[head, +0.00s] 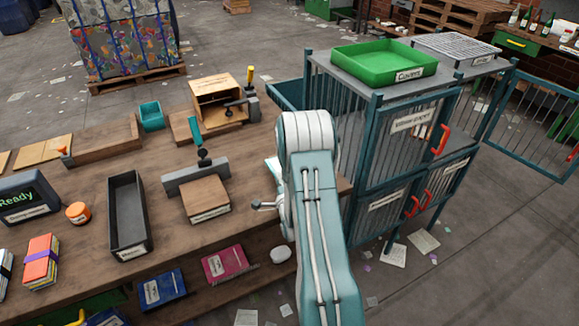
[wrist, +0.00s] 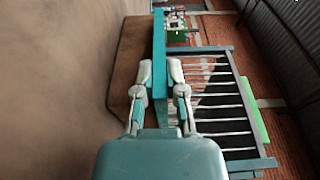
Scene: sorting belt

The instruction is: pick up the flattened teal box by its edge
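The flattened teal box (wrist: 159,45) shows edge-on in the wrist view as a narrow upright teal strip. My gripper (wrist: 160,72) has one pale finger on each side of this strip, and both fingertips look to lie against it. The strip runs on beyond the fingertips and also back between the fingers towards the palm. In the head view my pale teal arm reaches over the right end of the workbench and hides the gripper. I cannot make out the flattened box there.
A barred teal cage (head: 375,160) with a green tray (head: 377,62) on top stands close on the right. Papers lie on the floor.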

